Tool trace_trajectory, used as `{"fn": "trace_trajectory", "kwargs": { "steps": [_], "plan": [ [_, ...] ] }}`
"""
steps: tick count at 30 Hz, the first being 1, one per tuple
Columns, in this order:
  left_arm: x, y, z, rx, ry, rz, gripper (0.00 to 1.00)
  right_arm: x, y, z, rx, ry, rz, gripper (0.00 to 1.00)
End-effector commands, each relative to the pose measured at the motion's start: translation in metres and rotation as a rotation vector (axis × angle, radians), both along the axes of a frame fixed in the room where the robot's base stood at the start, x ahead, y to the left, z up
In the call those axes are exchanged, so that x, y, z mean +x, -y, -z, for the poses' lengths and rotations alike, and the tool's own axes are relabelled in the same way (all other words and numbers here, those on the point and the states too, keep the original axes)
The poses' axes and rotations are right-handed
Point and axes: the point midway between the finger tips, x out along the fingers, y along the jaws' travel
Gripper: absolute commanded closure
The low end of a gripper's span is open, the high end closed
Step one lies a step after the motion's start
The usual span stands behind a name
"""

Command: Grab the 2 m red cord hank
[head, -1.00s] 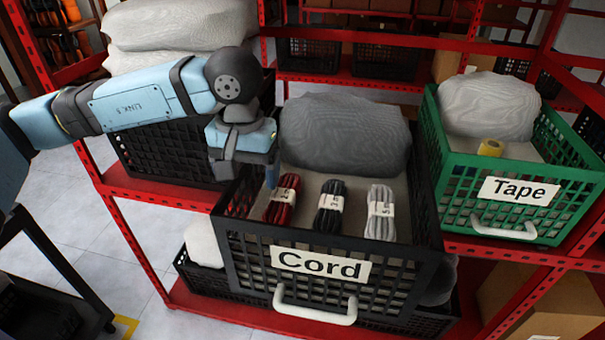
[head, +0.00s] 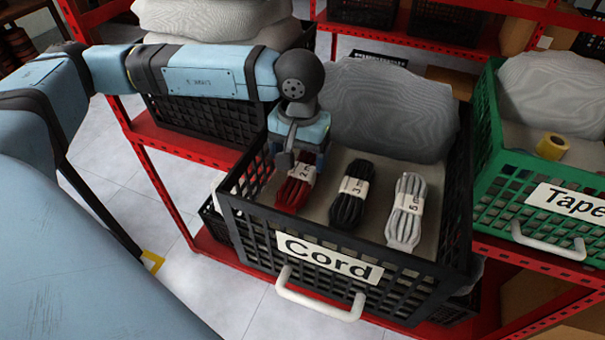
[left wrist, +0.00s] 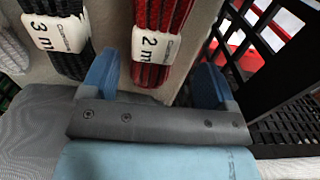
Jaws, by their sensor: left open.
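The red cord hank (head: 294,194) lies in the black Cord crate (head: 262,237), leftmost of three hanks. Its white band reads "2 m" in the left wrist view (left wrist: 152,47). My left gripper (head: 299,160) is over the far end of this hank and partly hides it. In the left wrist view, the open blue fingers (left wrist: 155,82) stand one on each side of the hank's near end, with nothing gripped. Whether they touch it I cannot tell. My right gripper is not in view.
A black 3 m hank (head: 349,205) and a grey 5 m hank (head: 405,222) lie to the right. A grey covered bulk (head: 390,108) fills the crate's back. The crate wall is close beside the red hank. A green Tape crate (head: 486,180) stands at right.

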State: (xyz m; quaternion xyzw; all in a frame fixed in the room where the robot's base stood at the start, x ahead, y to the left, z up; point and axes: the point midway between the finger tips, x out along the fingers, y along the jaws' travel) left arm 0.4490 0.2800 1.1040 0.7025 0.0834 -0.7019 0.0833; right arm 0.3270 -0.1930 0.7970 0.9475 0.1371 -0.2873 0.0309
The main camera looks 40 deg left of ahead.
Motion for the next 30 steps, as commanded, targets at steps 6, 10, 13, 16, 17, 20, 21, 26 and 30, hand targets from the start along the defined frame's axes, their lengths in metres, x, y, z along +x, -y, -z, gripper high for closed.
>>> {"fn": "trace_trajectory", "kwargs": {
  "steps": [6,10,13,16,17,20,21,26,30],
  "plan": [
    [0.001,0.006,0.027,0.001,-0.004,0.001,0.19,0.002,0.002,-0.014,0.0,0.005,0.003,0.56],
    [0.001,0.006,0.045,0.0,-0.004,-0.001,0.19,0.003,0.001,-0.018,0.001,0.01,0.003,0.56],
    [0.001,0.005,0.051,0.0,-0.003,0.0,0.19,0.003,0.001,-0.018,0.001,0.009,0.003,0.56],
    [0.001,0.005,0.052,0.0,-0.001,0.0,0.19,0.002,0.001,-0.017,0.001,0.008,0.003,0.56],
    [0.001,0.005,0.052,0.0,-0.001,0.0,0.19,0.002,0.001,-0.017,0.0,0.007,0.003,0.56],
    [0.001,0.006,0.051,0.0,-0.001,0.0,0.24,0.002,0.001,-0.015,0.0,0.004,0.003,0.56],
    [0.001,0.006,0.051,0.0,-0.001,0.0,0.33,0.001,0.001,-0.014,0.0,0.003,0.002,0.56],
    [0.001,0.006,0.051,0.0,-0.001,0.0,0.7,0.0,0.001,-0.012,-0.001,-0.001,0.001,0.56],
    [0.001,0.006,0.051,0.0,-0.001,0.0,0.74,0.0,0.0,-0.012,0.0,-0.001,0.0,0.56]
  ]
}}
